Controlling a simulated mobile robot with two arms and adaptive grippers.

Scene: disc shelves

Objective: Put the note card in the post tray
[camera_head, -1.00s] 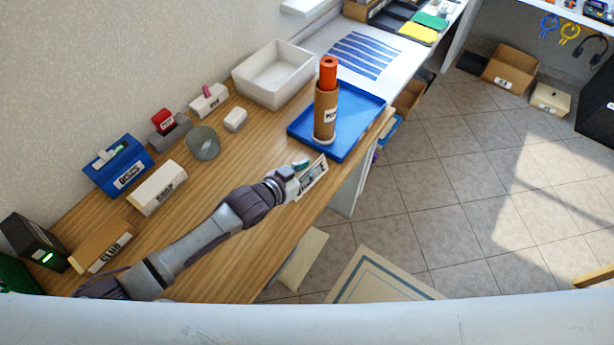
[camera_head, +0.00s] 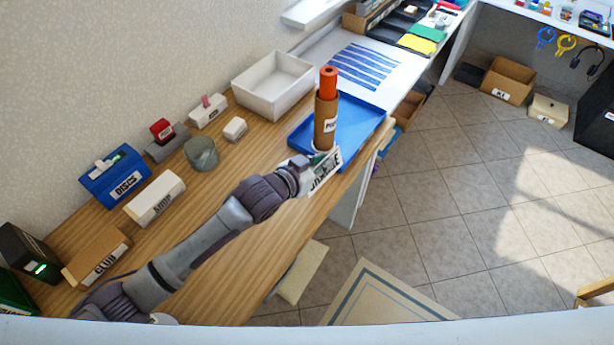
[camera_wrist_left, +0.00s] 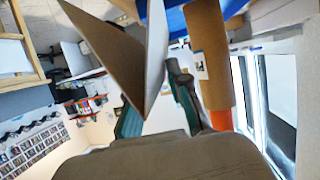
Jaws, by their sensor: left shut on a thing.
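The note card (camera_head: 325,171), white with dark lettering, is held in my left gripper (camera_head: 303,166) at the front edge of the wooden desk. In the left wrist view the card (camera_wrist_left: 108,52) looks like a folded sheet standing out between the teal fingertips (camera_wrist_left: 158,112). A blue tray (camera_head: 362,122), which looks like the post tray, lies just beyond the card. A brown tube (camera_head: 326,122) with an orange top and a white label stands upright at the tray's left side. I cannot tell whether the card overlaps the tray's near edge. My right gripper is not in view.
An empty white bin (camera_head: 272,86) stands behind the tray. A glass jar (camera_head: 202,153), a DISCS box (camera_head: 117,176), a SHOP block (camera_head: 154,198) and a CLUB box (camera_head: 97,256) line the desk's left side.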

